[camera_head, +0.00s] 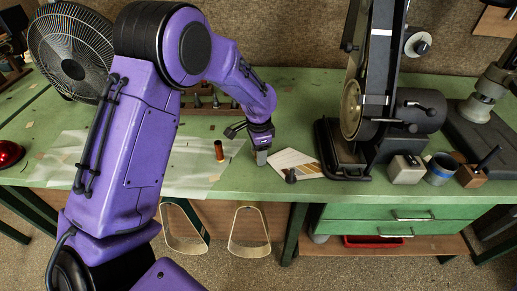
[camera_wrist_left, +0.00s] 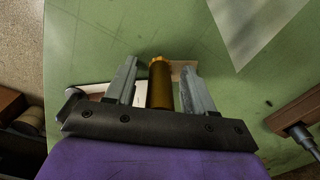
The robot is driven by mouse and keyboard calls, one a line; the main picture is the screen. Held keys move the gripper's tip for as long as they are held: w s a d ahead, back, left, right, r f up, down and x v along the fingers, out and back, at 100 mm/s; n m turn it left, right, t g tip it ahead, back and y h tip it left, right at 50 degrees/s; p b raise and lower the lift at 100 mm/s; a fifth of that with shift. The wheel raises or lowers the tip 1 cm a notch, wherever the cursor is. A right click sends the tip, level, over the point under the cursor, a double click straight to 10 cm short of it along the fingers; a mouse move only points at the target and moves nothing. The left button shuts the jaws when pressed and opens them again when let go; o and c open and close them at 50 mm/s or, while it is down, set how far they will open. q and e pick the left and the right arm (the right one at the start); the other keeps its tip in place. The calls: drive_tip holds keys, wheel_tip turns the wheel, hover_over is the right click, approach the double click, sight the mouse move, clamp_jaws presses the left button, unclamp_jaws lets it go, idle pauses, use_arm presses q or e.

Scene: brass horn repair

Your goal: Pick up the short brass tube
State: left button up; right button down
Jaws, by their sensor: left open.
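The short brass tube (camera_wrist_left: 160,84) shows in the left wrist view as a gold cylinder standing on the green bench. My left gripper (camera_wrist_left: 160,72) is open, with one grey finger on each side of the tube. A gap shows between the tube and each finger. In the head view my left gripper (camera_head: 262,157) points down at the bench, just left of some pale sheets. I cannot make out the brass tube there; the gripper seems to hide it. My right gripper is not in view.
A copper-brown cylinder (camera_head: 219,151) stands on a translucent sheet (camera_head: 185,182) to the left. Pale sheets (camera_head: 296,162) with a dark knob (camera_head: 291,175) lie right of the gripper. A belt machine (camera_head: 375,110) stands further right. A fan (camera_head: 70,50) is at back left.

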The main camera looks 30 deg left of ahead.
use_arm(q)
clamp_jaws()
